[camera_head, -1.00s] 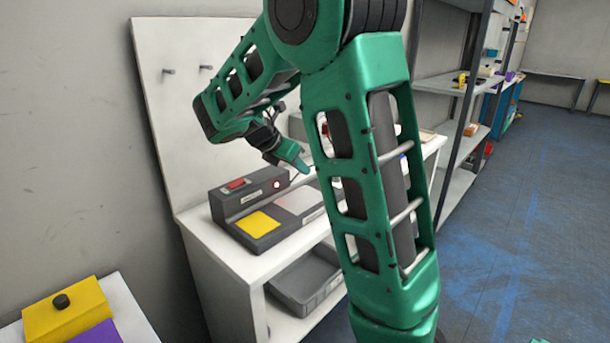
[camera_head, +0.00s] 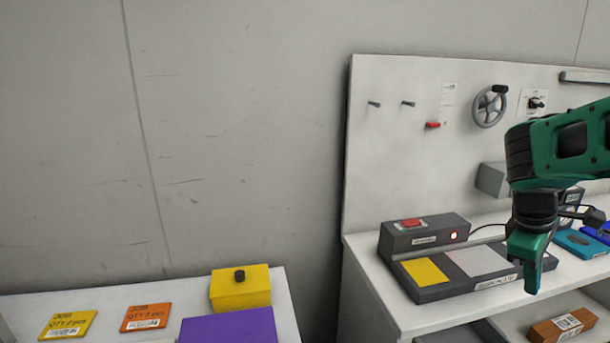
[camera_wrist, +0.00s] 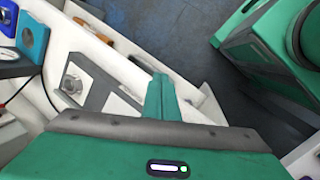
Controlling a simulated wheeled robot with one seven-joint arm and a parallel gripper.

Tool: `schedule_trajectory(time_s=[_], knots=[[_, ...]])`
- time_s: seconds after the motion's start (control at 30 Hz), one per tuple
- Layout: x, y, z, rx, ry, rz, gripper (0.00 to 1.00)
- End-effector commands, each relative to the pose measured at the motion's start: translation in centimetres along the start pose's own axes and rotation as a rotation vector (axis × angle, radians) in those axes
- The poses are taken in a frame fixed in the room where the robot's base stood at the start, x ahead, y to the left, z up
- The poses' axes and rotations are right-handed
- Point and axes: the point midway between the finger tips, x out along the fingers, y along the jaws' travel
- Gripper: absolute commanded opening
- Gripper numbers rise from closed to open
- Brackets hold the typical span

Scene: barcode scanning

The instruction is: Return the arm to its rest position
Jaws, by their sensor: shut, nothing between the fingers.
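My green arm enters from the right edge of the head view, bent at a dark joint. My gripper (camera_head: 529,276) points down in front of the white workbench (camera_head: 368,290), by the right end of the scanning station (camera_head: 425,238). Its fingers are together and empty. In the wrist view my gripper (camera_wrist: 161,82) shows as closed green fingers, with the blue floor and white bench panels beyond. The scanning station has a red button, a lit red light, a yellow pad and a pale pad.
A white pegboard (camera_head: 400,150) with a handwheel (camera_head: 489,106) stands behind the bench. A brown box (camera_head: 548,332) lies on the lower shelf. At left, a table holds a yellow box (camera_head: 240,292), a purple block (camera_head: 228,328), a yellow card (camera_head: 68,324) and an orange card (camera_head: 146,317).

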Motion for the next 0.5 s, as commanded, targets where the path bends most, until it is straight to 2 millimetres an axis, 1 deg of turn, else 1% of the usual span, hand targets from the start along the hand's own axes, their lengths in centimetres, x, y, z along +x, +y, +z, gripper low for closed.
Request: schedule_trajectory(time_s=[0.03,0.2,0.4,0.5], knots=[[0.1,-1.2,1.3,0.1,0.016,-0.031,0.0],[0.1,-5.7,4.2,0.437,0.044,-0.147,0.0],[0.0,-11.1,6.9,0.804,0.031,-0.275,0.0],[-0.1,-13.3,7.7,0.942,0.015,-0.323,0.0]])
